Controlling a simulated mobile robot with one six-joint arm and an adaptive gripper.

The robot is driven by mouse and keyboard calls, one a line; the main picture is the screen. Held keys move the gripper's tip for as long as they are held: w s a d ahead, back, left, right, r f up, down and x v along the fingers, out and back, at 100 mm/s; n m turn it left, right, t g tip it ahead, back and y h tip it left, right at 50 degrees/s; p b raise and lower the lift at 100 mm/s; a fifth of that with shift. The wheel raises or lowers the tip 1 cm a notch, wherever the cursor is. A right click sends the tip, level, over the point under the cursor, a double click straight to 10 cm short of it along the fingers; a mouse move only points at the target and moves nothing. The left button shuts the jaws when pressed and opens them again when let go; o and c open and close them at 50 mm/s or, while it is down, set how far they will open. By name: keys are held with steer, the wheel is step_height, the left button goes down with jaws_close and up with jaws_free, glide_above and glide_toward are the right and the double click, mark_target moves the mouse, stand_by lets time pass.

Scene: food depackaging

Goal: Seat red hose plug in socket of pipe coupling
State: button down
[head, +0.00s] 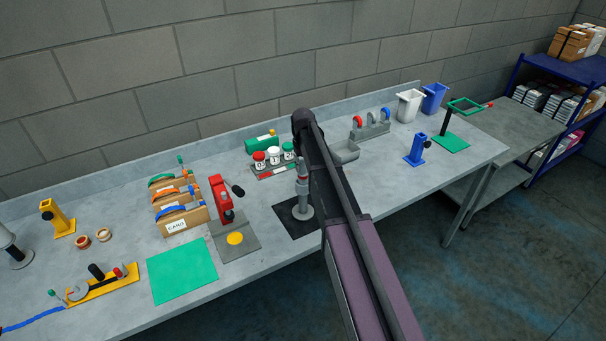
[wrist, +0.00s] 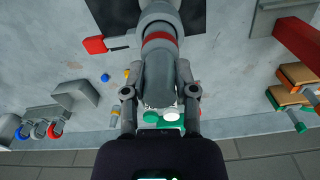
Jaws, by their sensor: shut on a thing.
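The pipe coupling (head: 301,209) stands upright on a black mat (head: 283,217), with a round grey flange at its foot. The grey plug with a red band (wrist: 160,37) stands in line above the coupling. My gripper (wrist: 160,92) is shut on the plug's grey upper body (wrist: 158,80), one finger on each side. In the head view my arm partly hides the gripper and the plug. The plug looks upright over the coupling. I cannot tell how deep it sits in the socket, because the joint is hidden in the wrist view.
Jars with coloured lids (head: 274,157) stand behind the mat. A grey bin (head: 345,152) and a blue stand (head: 416,150) are to the right.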

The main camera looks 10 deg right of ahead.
mark_target(303, 172)
steer(key=shift+f+b, duration=1.35)
steer(key=shift+f, duration=0.25)
steer(key=shift+f, duration=0.15)
steer(key=shift+c, duration=2)
jaws_free()
step_height(303, 172, up, 8)
steer(key=p, duration=0.7)
steer(key=shift+p, duration=0.3)
